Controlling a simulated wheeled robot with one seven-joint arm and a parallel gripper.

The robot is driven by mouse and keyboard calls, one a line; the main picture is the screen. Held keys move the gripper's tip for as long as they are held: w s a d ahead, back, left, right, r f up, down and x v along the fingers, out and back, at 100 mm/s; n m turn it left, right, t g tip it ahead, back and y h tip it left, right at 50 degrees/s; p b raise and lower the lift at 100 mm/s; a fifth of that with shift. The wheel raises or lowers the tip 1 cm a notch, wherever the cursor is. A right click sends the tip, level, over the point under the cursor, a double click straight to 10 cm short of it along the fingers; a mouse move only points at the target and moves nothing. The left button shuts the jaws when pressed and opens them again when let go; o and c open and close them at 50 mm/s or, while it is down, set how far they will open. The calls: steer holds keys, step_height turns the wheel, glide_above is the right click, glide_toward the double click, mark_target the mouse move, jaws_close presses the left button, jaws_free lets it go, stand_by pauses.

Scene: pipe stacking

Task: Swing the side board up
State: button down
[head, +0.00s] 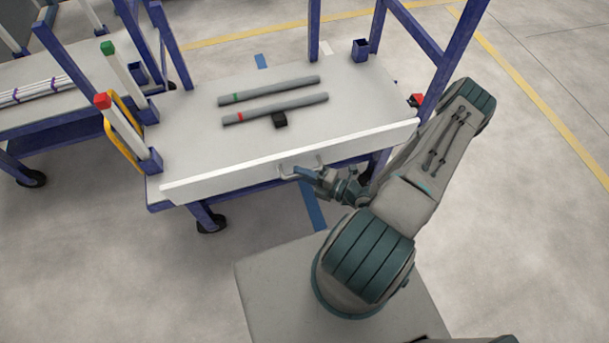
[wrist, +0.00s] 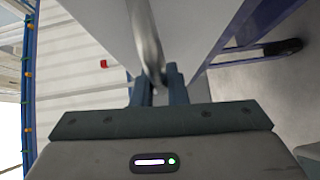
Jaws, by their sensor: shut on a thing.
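The side board (head: 290,162) is a long white board along the near edge of the cart. It stands up from the deck edge, with its face toward me. In the wrist view the handle (wrist: 146,40) runs down between the two blue fingers (wrist: 158,88) of my gripper, and the white board (wrist: 185,30) fills the space behind. The exact finger contact is partly hidden.
Two grey pipes, one green-banded (head: 270,90) and one red-banded (head: 275,108), lie on the cart deck (head: 200,165) near a black block (head: 279,120). A blue frame (head: 445,50) rises at the right.

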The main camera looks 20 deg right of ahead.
steer(key=shift+w+r+p, duration=0.35)
steer(key=shift+w+p, duration=0.05)
steer(key=shift+w, duration=0.1)
steer(key=shift+w+r, duration=0.1)
steer(key=shift+w, duration=0.05)
steer(key=c, duration=1.5)
jaws_free()
steer(key=shift+o, duration=0.2)
steer(key=v, duration=1.3)
steer(key=shift+s+d, duration=0.3)
steer(key=shift+d, duration=0.05)
